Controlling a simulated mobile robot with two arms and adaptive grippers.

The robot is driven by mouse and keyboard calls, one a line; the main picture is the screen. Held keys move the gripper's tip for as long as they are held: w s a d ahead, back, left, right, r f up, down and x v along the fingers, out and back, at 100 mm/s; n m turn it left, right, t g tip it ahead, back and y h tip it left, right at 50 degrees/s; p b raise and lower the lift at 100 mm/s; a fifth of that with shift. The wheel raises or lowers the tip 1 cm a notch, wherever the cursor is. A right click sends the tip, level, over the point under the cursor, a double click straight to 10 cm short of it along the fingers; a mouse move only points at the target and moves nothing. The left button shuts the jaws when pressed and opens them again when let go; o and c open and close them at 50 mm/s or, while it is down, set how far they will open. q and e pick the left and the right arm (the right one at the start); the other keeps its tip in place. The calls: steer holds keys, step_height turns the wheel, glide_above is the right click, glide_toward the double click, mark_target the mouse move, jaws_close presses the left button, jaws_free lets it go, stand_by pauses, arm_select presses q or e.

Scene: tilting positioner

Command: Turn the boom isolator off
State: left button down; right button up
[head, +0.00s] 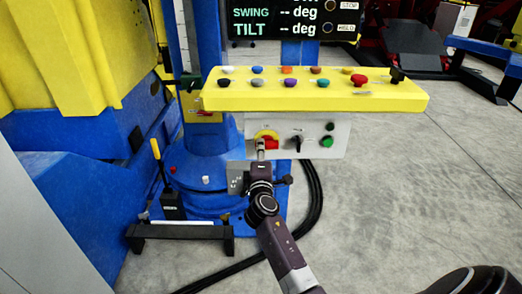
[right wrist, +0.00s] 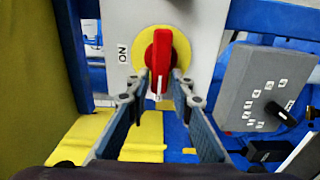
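The boom isolator is a red rotary handle on a yellow disc, on the white box under the yellow control panel. In the head view the red handle (head: 271,144) is partly hidden by my right gripper (head: 261,146). In the right wrist view the handle (right wrist: 161,62) runs up and down the picture, its white mark at the lower end. An "ON" label (right wrist: 123,54) is left of the disc. My right gripper (right wrist: 161,83) is open, with a fingertip on each side of the handle and narrow gaps; contact is not clear. My left gripper is not in view.
Above is the yellow panel (head: 330,97) with several coloured knobs. A black switch (head: 297,140) and a green button (head: 327,141) sit right of the isolator. A grey box (right wrist: 262,88) with a black knob is close beside my right gripper. Open floor (head: 400,190) lies right.

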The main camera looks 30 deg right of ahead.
steer(key=shift+o, duration=1)
steer(key=v, duration=1.2)
steer(key=shift+f, duration=0.1)
